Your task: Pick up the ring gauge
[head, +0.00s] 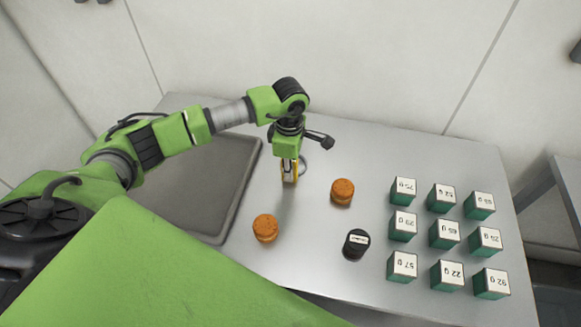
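My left gripper (290,178) points down over the middle of the metal table, with its narrow yellow-edged fingers low near the surface. A thin dark grey ring (304,167), which looks like the ring gauge, shows as an arc just right of the fingers and is partly hidden behind them. I cannot tell whether the fingers touch it or hold it. The fingers are seen nearly edge-on, so their gap is hidden. My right gripper is not in view.
On the table (330,262) are two orange-brown round pieces (342,191) (265,228), a black labelled cylinder (356,244), and several green weight-labelled cubes (444,234) at right. A grey tray (226,215) lies at left under my arm. A wall stands behind.

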